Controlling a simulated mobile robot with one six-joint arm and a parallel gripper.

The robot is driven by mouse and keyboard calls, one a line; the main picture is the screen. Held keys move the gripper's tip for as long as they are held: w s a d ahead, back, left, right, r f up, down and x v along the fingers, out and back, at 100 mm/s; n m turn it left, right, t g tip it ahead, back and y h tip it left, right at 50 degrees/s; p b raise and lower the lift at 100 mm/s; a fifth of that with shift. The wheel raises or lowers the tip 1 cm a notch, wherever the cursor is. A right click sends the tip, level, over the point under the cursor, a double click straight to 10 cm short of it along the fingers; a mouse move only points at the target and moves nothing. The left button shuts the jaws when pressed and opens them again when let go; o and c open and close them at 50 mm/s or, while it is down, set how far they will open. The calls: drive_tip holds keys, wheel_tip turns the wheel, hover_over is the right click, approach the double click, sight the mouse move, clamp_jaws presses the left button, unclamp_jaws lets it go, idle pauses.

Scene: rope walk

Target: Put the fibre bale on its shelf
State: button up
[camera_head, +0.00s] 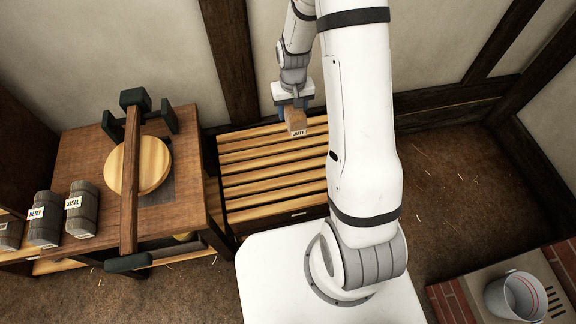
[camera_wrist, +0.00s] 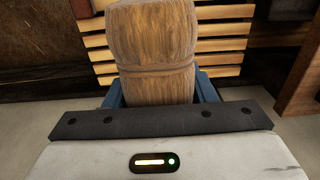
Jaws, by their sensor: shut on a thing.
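My gripper (camera_head: 294,104) is shut on a brown fibre bale (camera_head: 296,120) with a small label that reads JUTE. It holds the bale over the far part of a slatted wooden rack (camera_head: 262,180); I cannot tell whether the bale touches the slats. In the wrist view the bale (camera_wrist: 152,45) stands between the blue fingers (camera_wrist: 158,92), with a band around it and slats behind it. Grey-brown bales labelled HEMP (camera_head: 43,222) and SISAL (camera_head: 82,212) stand at the left, and another bale (camera_head: 10,234) is partly cut off at the left edge.
A wooden table (camera_head: 75,150) with a round wooden disc (camera_head: 140,165) and a dark upright beam (camera_head: 131,190) stands left of the rack. A white bucket (camera_head: 514,296) sits in a brick-edged area at the lower right. The floor (camera_head: 455,190) right of my arm is clear.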

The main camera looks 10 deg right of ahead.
drive_tip(key=b, duration=2.1)
approach(299, 174)
wheel_tip(299, 174, down, 6)
drive_tip(key=b, duration=0.3)
drive_tip(key=shift+a+b, duration=0.1)
drive_tip(key=shift+b, duration=0.3)
drive_tip(key=shift+r, duration=0.1)
drive_tip(key=o, duration=0.7)
drive_tip(key=shift+f, duration=0.2)
drive_tip(key=o, duration=0.4)
drive_tip(key=shift+o, duration=0.2)
drive_tip(key=shift+r, duration=0.1)
